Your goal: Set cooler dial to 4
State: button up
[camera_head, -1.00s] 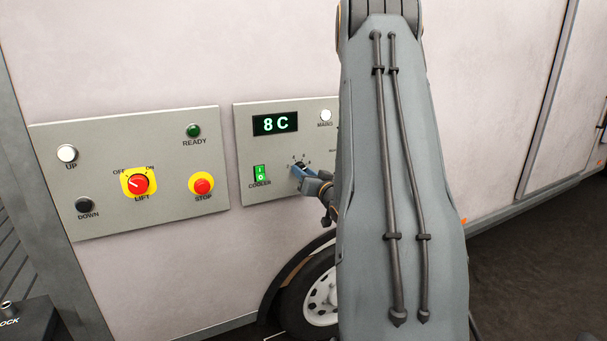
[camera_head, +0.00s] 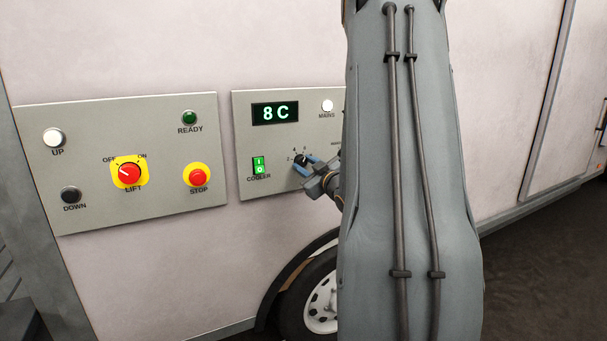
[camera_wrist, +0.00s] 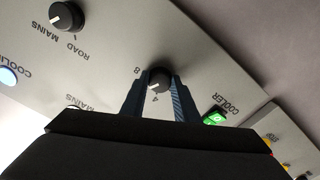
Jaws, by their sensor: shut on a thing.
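The cooler dial (camera_head: 301,158) is a small black knob on the right-hand grey panel, with numbers around it. In the wrist view the cooler dial (camera_wrist: 159,83) sits between the two blue fingers of my gripper (camera_wrist: 160,78), which is shut on it. Its white mark points down-left, near the printed 4; the exact setting is hard to read. An 8 is printed by the left finger. In the head view my gripper (camera_head: 305,164) reaches the dial from the lower right. The display (camera_head: 275,113) above reads 8 C.
The green cooler switch (camera_head: 259,165) is lit, left of the dial. A mains lamp (camera_head: 327,106) is above right. The left panel holds a red lift knob (camera_head: 129,173) and a stop button (camera_head: 197,177). A wheel (camera_head: 318,305) is below. My arm hides the panel's right part.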

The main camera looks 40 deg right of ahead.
jog(key=n+b, duration=0.5)
jog(key=shift+f, duration=0.15)
jog(key=n+b, duration=0.5)
jog(key=shift+b, duration=0.3)
jog(key=shift+r+n, duration=0.2)
jog(key=shift+n, duration=0.1)
jog(key=o, duration=1.1)
jog(key=shift+c, duration=0.2)
jog(key=v, duration=0.7)
jog(key=shift+s+b, duration=0.35)
jog(key=shift+s, duration=0.05)
